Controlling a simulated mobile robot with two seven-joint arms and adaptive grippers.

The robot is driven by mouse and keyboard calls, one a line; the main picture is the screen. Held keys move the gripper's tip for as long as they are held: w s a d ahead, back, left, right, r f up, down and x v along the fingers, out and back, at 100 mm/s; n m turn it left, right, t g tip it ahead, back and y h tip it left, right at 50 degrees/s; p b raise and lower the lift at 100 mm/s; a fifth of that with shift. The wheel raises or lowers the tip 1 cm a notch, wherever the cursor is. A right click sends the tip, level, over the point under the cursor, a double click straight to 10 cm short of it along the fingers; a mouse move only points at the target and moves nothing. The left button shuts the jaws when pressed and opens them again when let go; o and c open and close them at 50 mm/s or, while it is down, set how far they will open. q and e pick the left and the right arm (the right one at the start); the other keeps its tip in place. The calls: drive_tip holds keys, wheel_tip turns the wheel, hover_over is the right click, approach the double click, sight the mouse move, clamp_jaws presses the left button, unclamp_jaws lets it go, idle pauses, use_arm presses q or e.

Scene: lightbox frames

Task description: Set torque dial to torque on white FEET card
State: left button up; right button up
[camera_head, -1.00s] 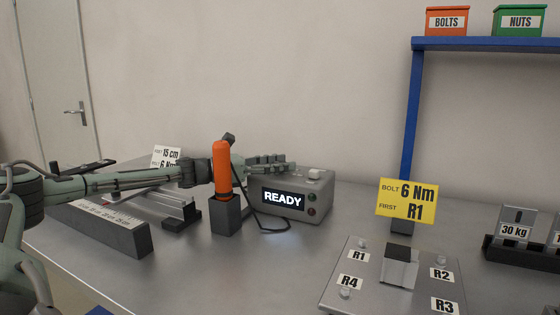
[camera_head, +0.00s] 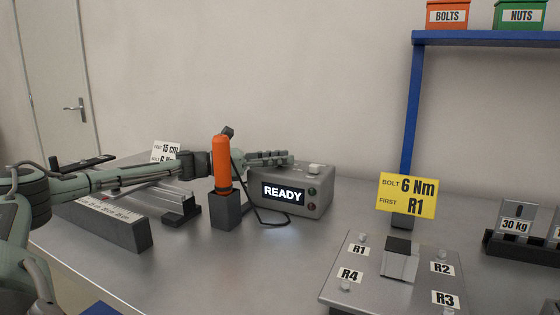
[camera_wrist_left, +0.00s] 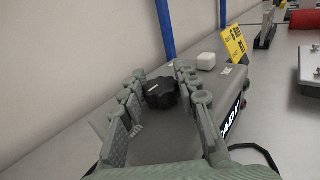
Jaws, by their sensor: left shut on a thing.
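The torque dial is a black knob (camera_wrist_left: 162,93) with a pale pointer mark, on top of a grey controller box (camera_head: 318,196). The box's screen (camera_head: 283,194) reads READY. My left gripper (camera_head: 270,157) reaches over the box; in the left wrist view its fingers (camera_wrist_left: 163,80) are shut around the knob. In the head view the hand and the orange tool hide the knob. The white FEET card (camera_head: 165,151) stands behind my left forearm; it shows 15 cm and a partly covered BOLT line starting with 6. My right gripper is out of view.
An orange-handled tool (camera_head: 221,162) stands upright in a dark holder (camera_head: 226,212) before the box, its cable looping beside it. A yellow card (camera_head: 407,196) reads BOLT 6 Nm, FIRST R1. A bolt plate (camera_head: 350,293) lies at front right.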

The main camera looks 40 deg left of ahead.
use_arm(q)
drive_tip(key=m+g+h+b, duration=0.1)
drive_tip(key=h, duration=0.1)
drive_tip(key=shift+w+m+g+h, duration=0.1)
drive_tip(key=shift+m+g+h, duration=0.2)
drive_tip(key=shift+m+g, duration=0.1)
drive_tip(key=shift+m+g+h, duration=0.5)
drive_tip(key=shift+m+h, duration=0.1)
drive_tip(key=shift+m+g+h, duration=0.5)
drive_tip(key=shift+g, duration=0.1)
drive_tip(key=shift+m+g+h+b, duration=0.5)
drive_tip(key=shift+g+b, duration=0.1)
drive_tip(key=shift+b, duration=0.1)
drive_tip(key=shift+m+g+h+b, duration=0.3)
drive_tip(key=shift+m+g+b, duration=0.1)
drive_tip(key=shift+g+b, duration=0.15)
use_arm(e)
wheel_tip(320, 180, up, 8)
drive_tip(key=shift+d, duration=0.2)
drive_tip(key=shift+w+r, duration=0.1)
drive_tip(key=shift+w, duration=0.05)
use_arm(q)
drive_tip(key=o, duration=1.2)
wheel_tip(320, 180, up, 10)
